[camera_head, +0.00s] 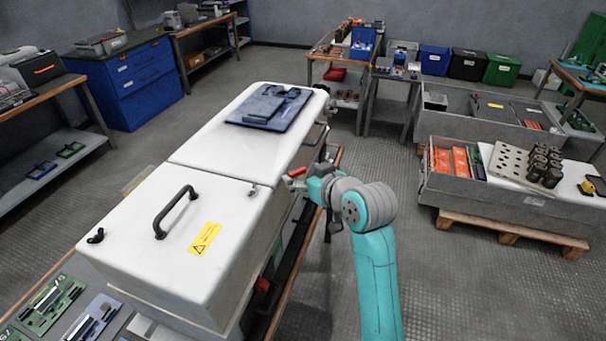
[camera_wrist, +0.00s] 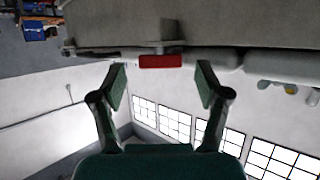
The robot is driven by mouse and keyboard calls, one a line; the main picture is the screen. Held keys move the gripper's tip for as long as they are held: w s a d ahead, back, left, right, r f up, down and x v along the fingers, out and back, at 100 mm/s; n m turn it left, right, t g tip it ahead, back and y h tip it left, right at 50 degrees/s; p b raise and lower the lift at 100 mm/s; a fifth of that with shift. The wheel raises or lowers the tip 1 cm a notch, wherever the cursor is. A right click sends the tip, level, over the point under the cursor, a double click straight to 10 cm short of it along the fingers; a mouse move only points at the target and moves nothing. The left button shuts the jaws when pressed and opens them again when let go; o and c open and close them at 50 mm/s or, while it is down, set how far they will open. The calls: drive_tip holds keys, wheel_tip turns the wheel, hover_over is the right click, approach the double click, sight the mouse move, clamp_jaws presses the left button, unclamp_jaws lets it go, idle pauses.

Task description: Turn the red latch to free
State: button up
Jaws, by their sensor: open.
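A red latch (camera_wrist: 160,61) shows in the wrist view as a small red block at the lower edge of a grey housing. It lies just beyond and between the fingertips of my gripper (camera_wrist: 161,78). The two fingers are spread apart, with nothing between them. I see no contact with the red block. In the head view, a red part (camera_head: 297,172) shows at the right side of the white cabinet (camera_head: 215,130), beside my teal arm's end. My fingers are hard to make out there. A second small red part (camera_head: 262,284) sits lower on the cabinet's near right side.
A black handle (camera_head: 175,211) and a yellow warning label (camera_head: 204,238) are on the cabinet's near lid. A blue mat (camera_head: 268,108) lies on the far lid. A grey crate (camera_head: 460,194) on a pallet stands to the right, with open floor between.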

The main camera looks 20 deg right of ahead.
drive_tip(key=shift+w+a+f, duration=0.1)
drive_tip(key=shift+w, duration=0.2)
drive_tip(key=c, duration=1.2)
drive_tip(key=shift+o, duration=0.2)
drive_tip(key=shift+d+n+y, duration=0.25)
drive_tip(key=shift+n+y, duration=0.35)
drive_tip(key=shift+y, duration=0.1)
drive_tip(key=n+g+y, duration=0.1)
drive_tip(key=n+y, duration=0.1)
drive_tip(key=shift+w+d+n+g+y, duration=0.2)
drive_tip(key=shift+d+n+g+y, duration=0.1)
drive_tip(key=shift+n+g+y, duration=0.1)
drive_tip(key=shift+w+d+n+g+y, duration=0.15)
drive_tip(key=shift+n+g+y, duration=0.7)
drive_tip(key=shift+n, duration=0.1)
drive_tip(key=shift+w+d+n+g+y, duration=0.1)
drive_tip(key=shift+n+g+y, duration=0.65)
drive_tip(key=shift+n+y, duration=0.15)
drive_tip(key=shift+n, duration=0.25)
